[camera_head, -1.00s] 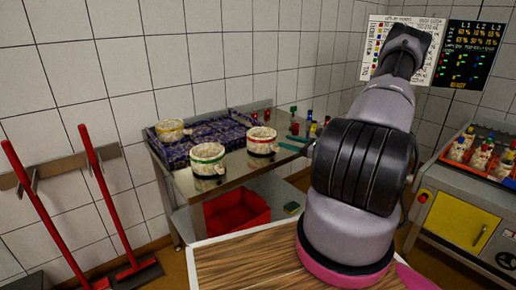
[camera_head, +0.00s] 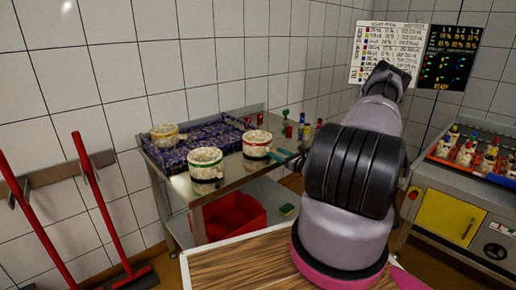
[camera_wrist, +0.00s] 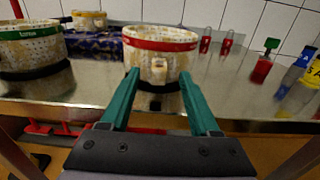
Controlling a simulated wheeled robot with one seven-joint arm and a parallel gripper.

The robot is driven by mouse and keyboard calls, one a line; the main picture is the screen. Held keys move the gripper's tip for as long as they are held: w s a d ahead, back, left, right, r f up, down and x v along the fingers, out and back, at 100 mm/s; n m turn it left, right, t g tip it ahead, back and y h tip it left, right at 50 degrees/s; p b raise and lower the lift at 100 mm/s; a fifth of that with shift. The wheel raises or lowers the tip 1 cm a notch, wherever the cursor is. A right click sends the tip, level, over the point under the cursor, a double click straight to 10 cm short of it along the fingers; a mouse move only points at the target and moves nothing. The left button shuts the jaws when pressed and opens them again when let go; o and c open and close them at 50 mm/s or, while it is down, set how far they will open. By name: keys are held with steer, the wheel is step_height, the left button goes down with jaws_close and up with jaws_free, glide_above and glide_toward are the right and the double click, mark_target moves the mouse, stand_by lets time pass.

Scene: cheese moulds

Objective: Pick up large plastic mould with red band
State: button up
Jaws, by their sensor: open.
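The large mould with the red band (camera_head: 257,145) stands upright on the steel table, to the right of the mould with the green band (camera_head: 206,165). In the wrist view the red-banded mould (camera_wrist: 160,54) is straight ahead, cream and speckled, with a small tab on its near side. My gripper (camera_wrist: 157,84) is open, its two teal fingers pointing at the mould with the tab between their lines. The fingers look close in front of it; I cannot tell whether they touch. The green-banded mould (camera_wrist: 30,46) is at the left of the wrist view.
A yellow-banded mould (camera_head: 164,136) stands by a dark blue patterned cloth or tray (camera_head: 200,137) behind. Small red, green, blue and yellow items (camera_head: 303,127) stand at the table's right. A red bin (camera_head: 235,217) sits on the lower shelf.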

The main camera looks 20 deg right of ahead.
mark_target(274, 152)
steer(key=x, duration=0.3)
steer(key=shift+w+a, duration=0.1)
jaws_close()
stand_by(1.3)
